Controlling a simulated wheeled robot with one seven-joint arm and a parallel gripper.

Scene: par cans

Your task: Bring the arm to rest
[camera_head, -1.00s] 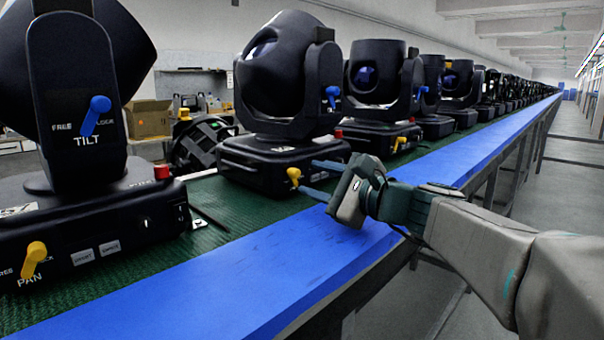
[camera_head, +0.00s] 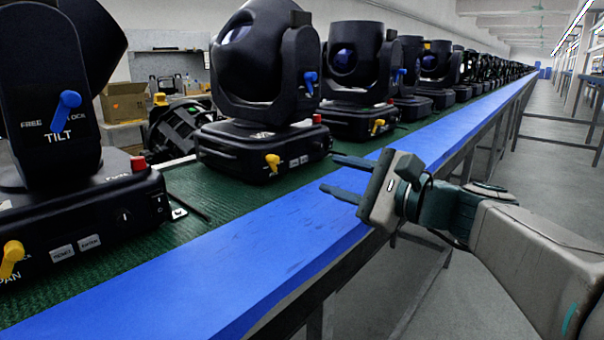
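My gripper (camera_head: 338,176) is over the blue edge rail of the bench, right of the second black par can. Its two blue-grey fingers point left, are apart with a gap between them, and hold nothing. My arm comes in from the lower right. The second par can (camera_head: 265,65) stands upright on its base, with a yellow lever (camera_head: 272,162) low on the front, left of my fingers. A gap shows between that lever and my fingertips. The nearest par can (camera_head: 70,70), at the left, has a blue tilt lever (camera_head: 66,108) and a yellow pan lever (camera_head: 11,259).
The blue rail (camera_head: 230,262) borders the green bench mat (camera_head: 190,230). More par cans (camera_head: 355,70) stand in a row into the distance. A cardboard box (camera_head: 124,101) stands behind at the left. The grey aisle floor (camera_head: 540,180) at the right is open.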

